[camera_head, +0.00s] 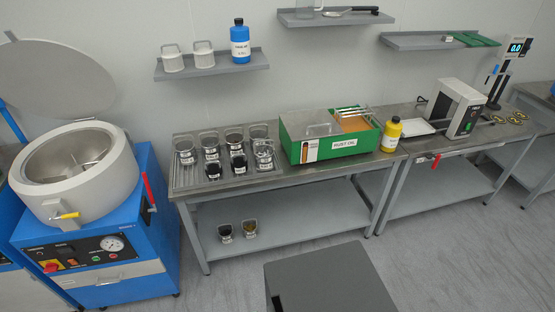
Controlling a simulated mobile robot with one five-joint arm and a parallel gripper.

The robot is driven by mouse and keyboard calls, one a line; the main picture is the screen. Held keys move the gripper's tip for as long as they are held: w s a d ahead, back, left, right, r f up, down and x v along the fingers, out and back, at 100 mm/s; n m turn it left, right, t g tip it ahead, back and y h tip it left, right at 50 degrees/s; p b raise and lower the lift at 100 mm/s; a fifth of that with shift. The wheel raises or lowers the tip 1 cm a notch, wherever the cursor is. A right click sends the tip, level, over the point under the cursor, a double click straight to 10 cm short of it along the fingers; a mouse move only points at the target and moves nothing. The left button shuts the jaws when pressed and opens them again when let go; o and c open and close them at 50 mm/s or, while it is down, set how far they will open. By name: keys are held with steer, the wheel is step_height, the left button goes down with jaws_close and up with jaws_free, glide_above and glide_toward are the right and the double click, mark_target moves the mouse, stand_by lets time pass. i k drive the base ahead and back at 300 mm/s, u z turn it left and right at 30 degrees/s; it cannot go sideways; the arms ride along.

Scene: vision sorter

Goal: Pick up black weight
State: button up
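I cannot pick out a black weight for certain. Small handled containers (210,147) stand in rows on a ribbed tray area at the left of the workbench, and some of them look dark or black, such as the front one (214,171) and the one beside it (238,163). They are too small to tell whether any is a weight. Two pale handled canisters, one on the left (172,62) and one beside it (204,57), stand on the left wall shelf. My gripper is not in view.
A blue machine with a round drum (75,172) stands left. Two small containers (237,231) sit on the lower shelf. Grey floor (460,250) is open at front right.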

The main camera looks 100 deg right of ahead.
mark_target(238, 165)
steer(key=k, duration=0.95)
steer(key=z, duration=1.4)
steer(key=i, duration=0.7)
